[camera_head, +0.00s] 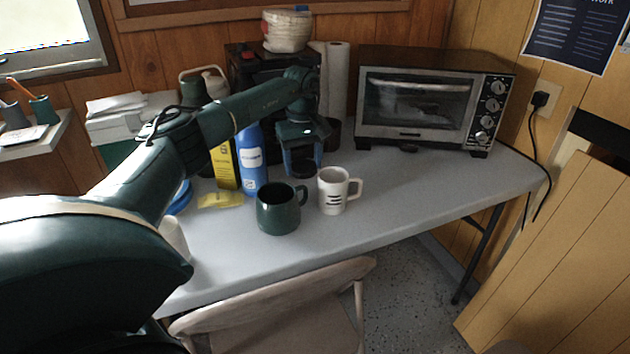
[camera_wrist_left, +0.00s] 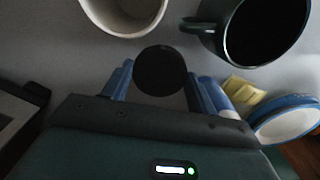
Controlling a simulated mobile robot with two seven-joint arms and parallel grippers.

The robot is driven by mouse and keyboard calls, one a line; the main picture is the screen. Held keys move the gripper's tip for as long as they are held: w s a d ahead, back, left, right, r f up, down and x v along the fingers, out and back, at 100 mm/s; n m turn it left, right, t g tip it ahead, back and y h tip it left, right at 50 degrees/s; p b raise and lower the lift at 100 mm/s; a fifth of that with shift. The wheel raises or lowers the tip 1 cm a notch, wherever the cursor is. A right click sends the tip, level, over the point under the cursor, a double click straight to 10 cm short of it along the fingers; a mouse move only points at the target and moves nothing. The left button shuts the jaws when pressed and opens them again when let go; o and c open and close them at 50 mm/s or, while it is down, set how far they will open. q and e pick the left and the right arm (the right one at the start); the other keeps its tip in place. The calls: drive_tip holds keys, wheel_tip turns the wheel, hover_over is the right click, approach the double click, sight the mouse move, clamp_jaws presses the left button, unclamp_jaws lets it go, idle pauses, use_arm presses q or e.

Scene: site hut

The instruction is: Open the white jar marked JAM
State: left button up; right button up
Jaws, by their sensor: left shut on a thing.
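My left gripper (camera_head: 303,168) reaches down over the table (camera_head: 400,205), behind the two mugs. Its blue fingers are shut on a dark round piece (camera_wrist_left: 160,70) that looks like a lid from above. The same dark piece shows low between the fingertips in the head view (camera_head: 303,174). No white jar body shows under it, and I cannot read JAM anywhere. A white object (camera_head: 174,240) at the table's left is partly hidden by my arm; I cannot tell whether it is the jar. My right gripper is not in view.
A green mug (camera_head: 279,210) and a white mug (camera_head: 333,192) stand close in front of my gripper. A blue bottle (camera_head: 251,160), yellow box (camera_head: 224,165) and yellow sponge (camera_head: 220,200) are to its left. A toaster oven (camera_head: 420,105) stands behind right. The table's right part is clear.

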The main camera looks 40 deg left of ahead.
use_arm(q)
drive_tip(key=shift+f, duration=3.45)
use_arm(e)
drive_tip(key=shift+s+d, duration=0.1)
use_arm(q)
drive_tip(key=shift+b, duration=0.3)
drive_tip(key=shift+f, duration=0.2)
drive_tip(key=o, duration=1.1)
drive_tip(key=shift+r, duration=0.1)
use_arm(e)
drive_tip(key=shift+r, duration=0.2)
